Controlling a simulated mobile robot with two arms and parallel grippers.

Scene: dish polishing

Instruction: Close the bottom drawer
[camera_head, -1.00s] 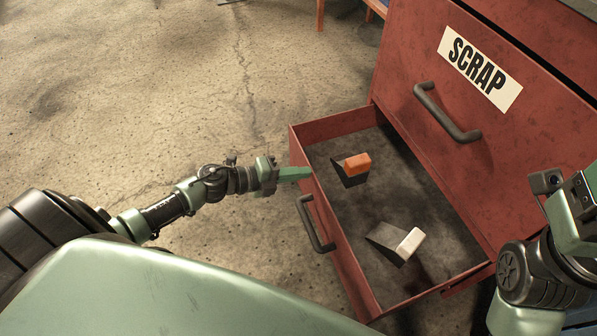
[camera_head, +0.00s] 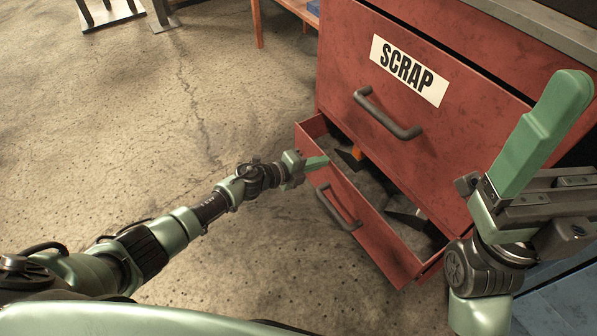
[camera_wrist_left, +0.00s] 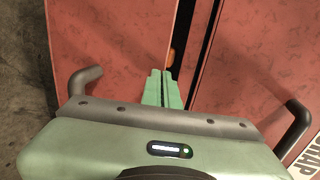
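The bottom drawer (camera_head: 375,232) of a red cabinet is partly open, with a dark curved handle (camera_head: 338,208) on its front. In the left wrist view the drawer front (camera_wrist_left: 115,45) lies to the left, with a narrow dark gap beside the cabinet. My left gripper (camera_head: 318,163) is at the upper edge of the drawer front, near its far corner. In the wrist view its green fingers (camera_wrist_left: 163,88) are together with nothing between them. I cannot tell whether they touch the drawer. My right gripper (camera_head: 541,135) is raised at the right, clear of the drawer.
A closed drawer labelled SCRAP (camera_head: 408,70) with its own handle (camera_head: 387,115) is above. An orange block (camera_head: 357,153) and a dark wedge (camera_head: 408,214) show inside the open drawer. Bare concrete floor (camera_head: 150,140) lies to the left.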

